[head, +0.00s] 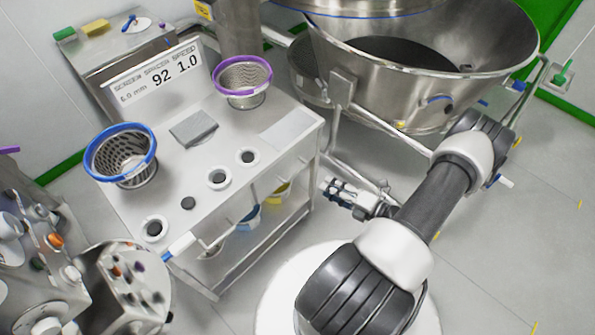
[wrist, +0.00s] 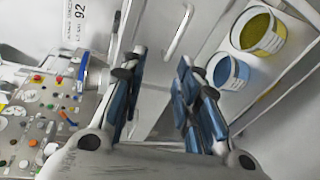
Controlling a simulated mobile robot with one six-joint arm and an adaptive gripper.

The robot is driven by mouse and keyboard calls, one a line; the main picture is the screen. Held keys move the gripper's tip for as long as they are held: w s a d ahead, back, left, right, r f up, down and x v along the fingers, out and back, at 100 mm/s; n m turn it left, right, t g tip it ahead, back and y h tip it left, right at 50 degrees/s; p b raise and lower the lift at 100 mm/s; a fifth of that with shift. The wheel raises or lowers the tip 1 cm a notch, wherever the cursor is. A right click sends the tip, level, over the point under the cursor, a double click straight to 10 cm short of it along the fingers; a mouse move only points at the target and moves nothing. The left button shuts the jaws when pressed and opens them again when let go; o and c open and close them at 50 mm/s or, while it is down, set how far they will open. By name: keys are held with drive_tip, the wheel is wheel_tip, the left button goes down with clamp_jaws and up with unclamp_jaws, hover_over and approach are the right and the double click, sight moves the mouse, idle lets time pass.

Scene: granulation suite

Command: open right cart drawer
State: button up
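The steel cart (head: 285,137) stands left of my arm, with drawer fronts along the side facing me. The right drawer front (head: 287,165) looks closed, with a thin bar handle. My gripper (head: 326,190) is just off the cart's right front corner, apart from the cart. In the wrist view my gripper (wrist: 162,92) is open and empty, its blue-padded fingers spread. A pale bar handle (wrist: 179,33) shows beyond the fingertips; I cannot tell which drawer it belongs to.
A blue-rimmed sieve basket (head: 122,160) and a purple-rimmed one (head: 243,82) stand on the cart. A blue tub (wrist: 228,72) and a yellow tub (wrist: 258,32) sit on its lower shelf. A large steel bowl machine (head: 345,75) stands behind my arm. A control panel (head: 120,280) is at lower left.

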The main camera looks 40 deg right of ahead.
wheel_tip(320, 180, down, 3)
drive_tip(key=s+m+h, duration=0.2)
drive_tip(key=m, duration=0.1)
drive_tip(key=b, duration=0.4)
approach(298, 171)
drive_tip(key=x, duration=1)
drive_tip(key=shift+w+f, duration=0.15)
drive_tip(key=shift+f, duration=0.15)
drive_tip(key=shift+p, duration=0.3)
drive_tip(key=shift+c, duration=0.2)
clamp_jaws()
